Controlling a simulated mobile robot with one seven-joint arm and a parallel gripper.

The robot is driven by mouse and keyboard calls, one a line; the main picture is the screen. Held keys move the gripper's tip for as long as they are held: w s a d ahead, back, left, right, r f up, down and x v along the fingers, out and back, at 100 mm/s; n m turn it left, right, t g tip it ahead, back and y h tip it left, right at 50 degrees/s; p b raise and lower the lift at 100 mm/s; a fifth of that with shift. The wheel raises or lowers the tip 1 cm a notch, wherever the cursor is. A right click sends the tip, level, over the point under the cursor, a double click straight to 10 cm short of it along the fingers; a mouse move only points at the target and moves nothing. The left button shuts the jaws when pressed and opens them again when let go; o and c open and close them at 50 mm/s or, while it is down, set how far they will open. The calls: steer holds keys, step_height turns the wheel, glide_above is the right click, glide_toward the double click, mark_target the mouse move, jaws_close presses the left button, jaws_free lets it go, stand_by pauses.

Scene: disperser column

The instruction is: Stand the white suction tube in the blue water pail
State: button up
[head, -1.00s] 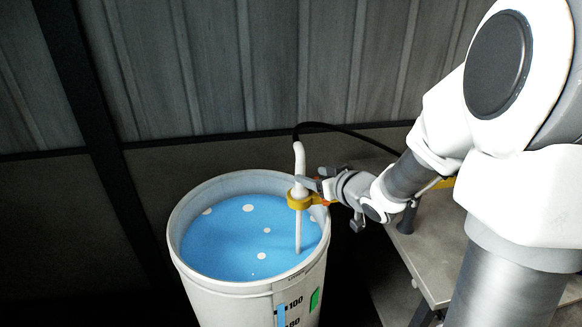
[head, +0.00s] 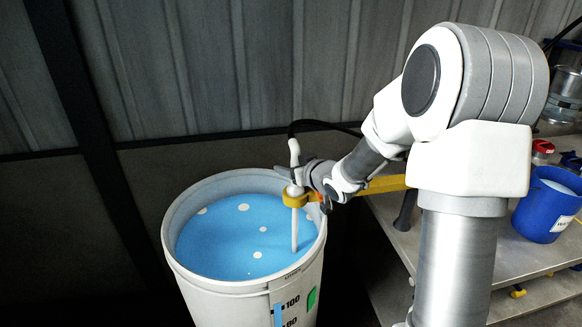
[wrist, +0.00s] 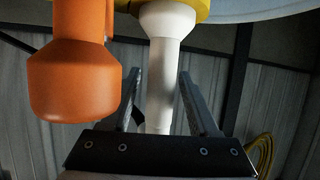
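The white suction tube (head: 295,230) stands upright in a large white drum (head: 295,268) of blue liquid, passing through a yellow collar (head: 293,199). Its top bends to a black hose. My gripper (head: 294,179) is at the tube just above the collar. In the wrist view my fingers (wrist: 163,72) are apart, one on each side of the white tube (wrist: 161,95), with narrow dark gaps beside it; firm contact does not show. The blue water pail (head: 541,216) stands on the bench at right, with pale liquid inside.
The grey bench (head: 488,255) runs along the right side. A red-lidded container (head: 542,150) stands behind the pail. A yellow arm (head: 385,185) reaches to the collar. An orange knob (wrist: 75,80) is close beside my fingers. A corrugated wall stands behind.

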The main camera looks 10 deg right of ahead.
jaws_close()
stand_by(0.5)
steer(key=shift+r, duration=0.1)
stand_by(1.2)
